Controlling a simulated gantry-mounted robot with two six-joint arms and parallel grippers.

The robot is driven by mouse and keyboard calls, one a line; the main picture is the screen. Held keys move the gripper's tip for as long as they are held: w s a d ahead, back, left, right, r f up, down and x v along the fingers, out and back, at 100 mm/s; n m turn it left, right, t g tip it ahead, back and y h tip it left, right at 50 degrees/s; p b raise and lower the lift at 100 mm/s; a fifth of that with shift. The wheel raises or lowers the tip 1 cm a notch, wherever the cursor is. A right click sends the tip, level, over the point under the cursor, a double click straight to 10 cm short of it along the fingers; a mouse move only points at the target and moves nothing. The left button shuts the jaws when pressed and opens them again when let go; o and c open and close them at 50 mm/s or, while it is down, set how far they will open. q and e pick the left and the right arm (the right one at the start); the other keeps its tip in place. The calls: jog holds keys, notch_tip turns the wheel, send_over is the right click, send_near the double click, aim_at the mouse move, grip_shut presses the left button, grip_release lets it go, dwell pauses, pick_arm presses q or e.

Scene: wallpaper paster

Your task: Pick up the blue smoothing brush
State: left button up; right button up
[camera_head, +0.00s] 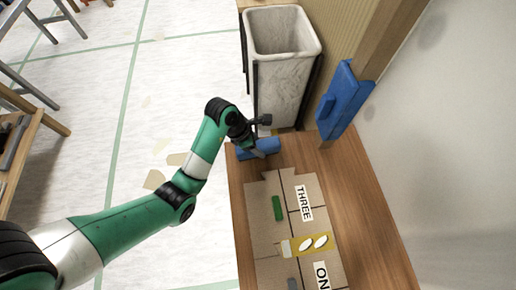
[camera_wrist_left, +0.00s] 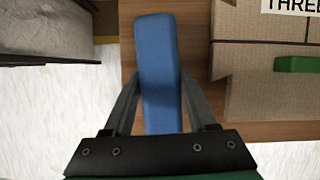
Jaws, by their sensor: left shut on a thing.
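The blue smoothing brush (camera_head: 267,147) is at the far left corner of the wooden table, beside the cardboard. My left gripper (camera_head: 256,146) reaches it from above and is shut on it. In the left wrist view the long blue brush (camera_wrist_left: 156,50) runs between the two fingers (camera_wrist_left: 160,85), which press its sides. I cannot tell whether the brush rests on the table or is slightly above it. My right gripper is not in view.
The wooden table (camera_head: 370,225) bears cardboard (camera_head: 262,215) with labels, a green piece (camera_head: 277,208) and a yellow item (camera_head: 310,244). A grey-white bin (camera_head: 283,80) stands beyond the table. A blue block-like object (camera_head: 343,100) is by the wall at right.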

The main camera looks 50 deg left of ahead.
aim_at(262, 144)
pick_arm(q)
grip_shut()
jog(key=shift+r+p, duration=0.65)
notch_tip(262, 144, up, 3)
jog(key=p, duration=0.3)
jog(key=s+d+r+p, duration=0.6)
jog(key=s+r+p, duration=0.2)
jog(key=s, duration=0.4)
jog(key=shift+s+d+r+p, duration=0.2)
jog(key=shift+s+r+p, duration=0.1)
jog(key=shift+r, duration=0.1)
